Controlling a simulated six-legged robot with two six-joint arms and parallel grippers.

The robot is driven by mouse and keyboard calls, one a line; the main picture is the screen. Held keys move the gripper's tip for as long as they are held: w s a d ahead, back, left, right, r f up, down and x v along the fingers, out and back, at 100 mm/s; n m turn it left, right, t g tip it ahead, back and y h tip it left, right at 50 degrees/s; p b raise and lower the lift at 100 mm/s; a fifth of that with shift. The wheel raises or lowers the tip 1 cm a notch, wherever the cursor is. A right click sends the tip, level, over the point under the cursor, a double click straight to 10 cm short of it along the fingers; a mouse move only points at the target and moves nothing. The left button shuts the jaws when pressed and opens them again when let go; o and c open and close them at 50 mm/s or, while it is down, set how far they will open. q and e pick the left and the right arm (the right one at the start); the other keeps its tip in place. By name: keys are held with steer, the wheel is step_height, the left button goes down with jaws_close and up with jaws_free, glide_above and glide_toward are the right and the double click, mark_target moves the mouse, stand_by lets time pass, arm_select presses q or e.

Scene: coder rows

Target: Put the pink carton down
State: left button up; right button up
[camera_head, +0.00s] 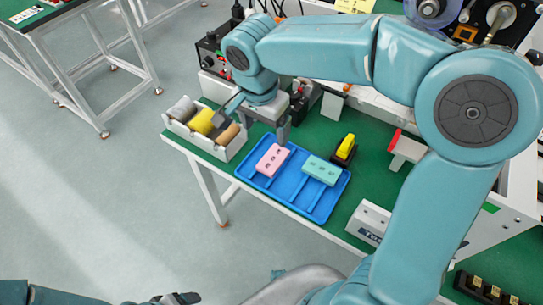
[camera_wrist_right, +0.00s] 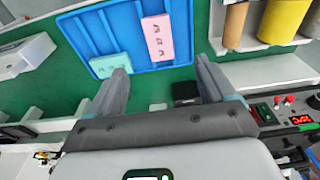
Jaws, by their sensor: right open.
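The pink carton (camera_head: 272,159) lies flat in the left part of the blue tray (camera_head: 317,211), with dark marks on its top. In the right wrist view the carton (camera_wrist_right: 158,38) lies in the tray (camera_wrist_right: 75,27), beyond my fingertips. My right gripper (camera_head: 253,122) is open and empty, close to the tray's far left edge, apart from the carton. Its two spread fingers (camera_wrist_right: 162,68) show nothing between them but green table and the tray edge. A teal carton (camera_head: 321,170) lies in the tray beside the pink one. My left gripper (camera_head: 178,298) shows only partly at the bottom edge; its jaws are unclear.
A white bin (camera_head: 203,146) with grey, yellow and brown rolls stands left of the tray, close to my right gripper. A yellow-and-black item (camera_head: 345,149) stands behind the tray. A white box (camera_head: 370,221) stands to its right. A control box (camera_head: 211,52) is behind.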

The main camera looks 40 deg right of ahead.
glide_above(273, 159)
steer(key=a, duration=0.2)
steer(key=f, duration=0.7)
steer(key=shift+s+d+f+b, duration=0.1)
steer(key=shift+s+f+b, duration=0.05)
steer(key=shift+s+b, duration=0.2)
steer(key=f, duration=0.2)
steer(key=d+f, duration=0.1)
steer(key=f, duration=0.2)
steer(key=shift+w+d+f, duration=0.3)
steer(key=shift+f, duration=0.1)
steer(key=c, duration=1.1)
